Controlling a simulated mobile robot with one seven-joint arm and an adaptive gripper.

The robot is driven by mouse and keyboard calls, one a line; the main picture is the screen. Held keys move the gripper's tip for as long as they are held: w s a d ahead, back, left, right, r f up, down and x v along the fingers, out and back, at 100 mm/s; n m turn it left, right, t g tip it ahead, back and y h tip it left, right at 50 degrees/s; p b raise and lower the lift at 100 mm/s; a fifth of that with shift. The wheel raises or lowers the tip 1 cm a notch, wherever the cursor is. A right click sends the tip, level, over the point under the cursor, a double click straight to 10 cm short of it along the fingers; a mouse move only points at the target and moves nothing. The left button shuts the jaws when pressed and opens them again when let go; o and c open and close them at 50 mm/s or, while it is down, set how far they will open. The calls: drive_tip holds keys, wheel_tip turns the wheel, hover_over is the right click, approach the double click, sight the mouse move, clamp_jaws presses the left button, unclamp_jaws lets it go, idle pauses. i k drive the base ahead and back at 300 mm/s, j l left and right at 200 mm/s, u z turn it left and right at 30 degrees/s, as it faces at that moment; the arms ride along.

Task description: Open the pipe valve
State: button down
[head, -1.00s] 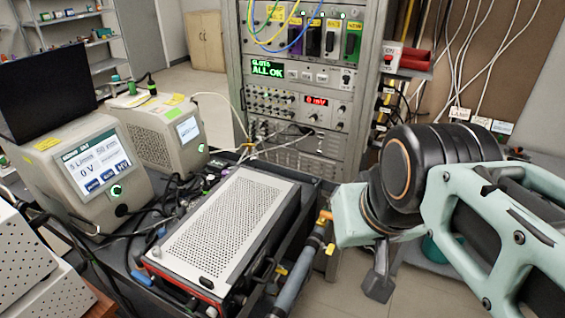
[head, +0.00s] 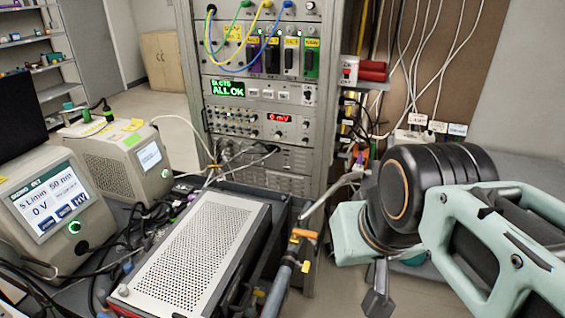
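The pipe valve shows as a small orange handle (head: 304,235) on a grey pipe (head: 280,287), beside the right edge of the dark cart in the head view. A thinner light pipe (head: 330,194) runs up and right from the valve toward the rack. Yellow tags hang on the pipe just below the handle. My gripper (head: 376,300) shows as a dark grey part under my wrist, to the right of and lower in the picture than the valve. It appears apart from the valve. My wrist hides most of it, so its opening cannot be judged.
A perforated metal instrument (head: 197,258) lies on the cart left of the valve. Two display units (head: 52,205) and many cables crowd the left side. A tall equipment rack (head: 262,130) stands behind. Bare floor (head: 425,295) shows below my arm.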

sight(308, 234)
drive_tip(key=i+l+u, duration=0.1)
drive_tip(key=l+u, duration=0.15)
drive_tip(key=l, duration=0.15)
drive_tip(key=i, duration=0.4)
drive_tip(key=i+l+u, duration=0.3)
drive_tip(key=i+l, duration=0.4)
drive_tip(key=k+j+z, duration=0.1)
drive_tip(key=k+j, duration=0.05)
drive_tip(key=j, duration=0.05)
